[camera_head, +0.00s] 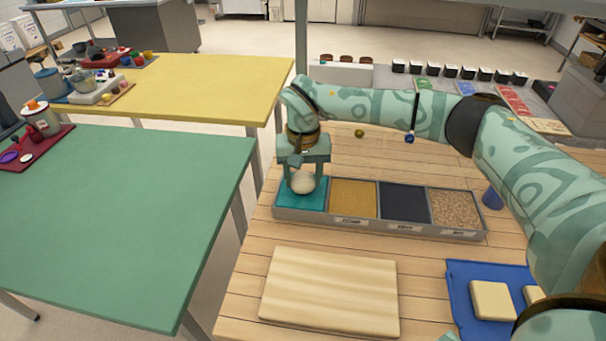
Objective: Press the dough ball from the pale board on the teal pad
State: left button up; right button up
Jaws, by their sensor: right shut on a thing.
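My right gripper (303,176) points down over the teal pad (310,203) at the left end of a grey tray. It is shut on the pale dough ball (303,184). The ball is at or just above the pad; I cannot tell whether it touches. The pale board (330,292) lies in front of the tray and is bare.
The grey tray (352,228) also has compartments of yellow (353,198), dark (404,204) and speckled tan (455,208) fill. A blue tray (467,293) with pale blocks lies at the right. A blue cup (492,197) stands beside the grey tray.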

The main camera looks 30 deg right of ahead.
jog(key=shift+f, duration=0.35)
jog(key=shift+f, duration=0.1)
dwell(1.6)
notch_tip(320, 180, up, 8)
jog(key=p, duration=0.7)
dwell(0.5)
